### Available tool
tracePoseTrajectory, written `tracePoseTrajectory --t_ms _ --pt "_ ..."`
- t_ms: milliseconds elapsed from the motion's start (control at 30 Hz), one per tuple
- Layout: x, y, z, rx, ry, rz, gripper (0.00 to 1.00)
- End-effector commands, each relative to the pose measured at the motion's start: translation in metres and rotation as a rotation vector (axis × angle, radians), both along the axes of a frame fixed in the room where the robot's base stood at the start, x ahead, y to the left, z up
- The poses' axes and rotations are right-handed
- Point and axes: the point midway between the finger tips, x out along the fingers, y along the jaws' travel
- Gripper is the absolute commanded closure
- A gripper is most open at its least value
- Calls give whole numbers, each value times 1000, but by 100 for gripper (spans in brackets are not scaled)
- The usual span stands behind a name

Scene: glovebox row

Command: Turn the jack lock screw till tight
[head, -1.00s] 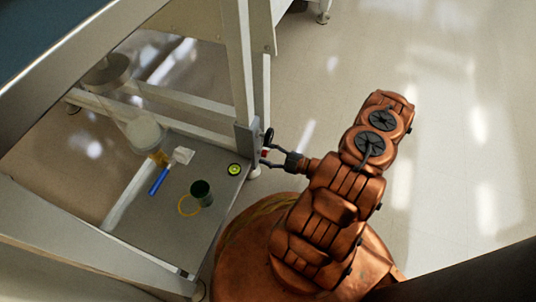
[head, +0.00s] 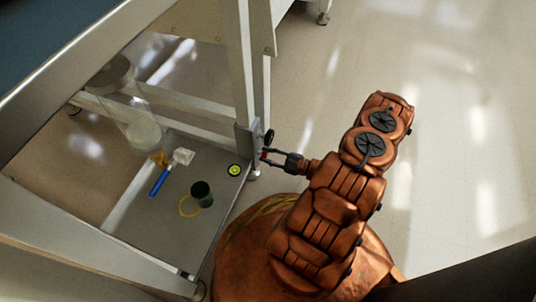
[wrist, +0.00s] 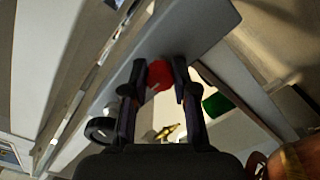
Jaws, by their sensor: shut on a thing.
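The jack lock screw has a red head (wrist: 159,76), seen between my fingertips in the wrist view. In the head view it is a small red spot (head: 264,155) on the grey jack block (head: 246,138) at the table leg. My gripper (head: 266,156) reaches it from the right and is shut on it. In the wrist view my gripper (wrist: 164,82) has one finger on each side of the red head, and the fingers hide part of it. A black handwheel (head: 269,137) sits just above the screw and shows at lower left in the wrist view (wrist: 100,129).
A grey low shelf (head: 150,222) holds a round yellow-green level (head: 234,170), a dark green cup (head: 201,194), a yellow ring (head: 187,207), a blue-handled brush (head: 160,180) and a clear jar (head: 128,105). A white leg (head: 238,70) stands beside my gripper. Floor at right is open.

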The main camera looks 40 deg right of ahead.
Motion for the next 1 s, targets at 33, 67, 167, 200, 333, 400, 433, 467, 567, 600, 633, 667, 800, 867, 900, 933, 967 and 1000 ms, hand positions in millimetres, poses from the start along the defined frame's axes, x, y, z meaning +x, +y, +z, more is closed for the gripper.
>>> tracePoseTrajectory --t_ms 33,67,167,200,333,400,433,467,567,600,633,667,800,867,900,933,967,1000 --pt "0 0 2 15 9 -1 100" --pt "0 -1 2 27 17 -1 100" --pt "0 0 3 80 48 -1 100" --pt "0 0 3 106 63 -2 100" --pt "-1 1 3 200 120 -1 100" --pt "-1 1 3 255 153 -1 100" --pt "-1 1 3 279 169 0 100" --pt "-1 0 2 303 183 0 100" --pt "-1 0 2 383 232 0 100" --pt "-1 0 1 416 252 0 100" --pt "-1 0 1 440 266 0 100" --pt "-1 0 1 464 281 0 100" --pt "-1 0 0 579 349 -1 100" --pt "-1 0 0 627 380 -2 100" --pt "-1 0 0 661 399 -2 100" --pt "-1 0 0 685 414 -2 100" --pt "-1 0 0 709 428 -2 100" --pt "-1 0 0 742 448 -2 100"
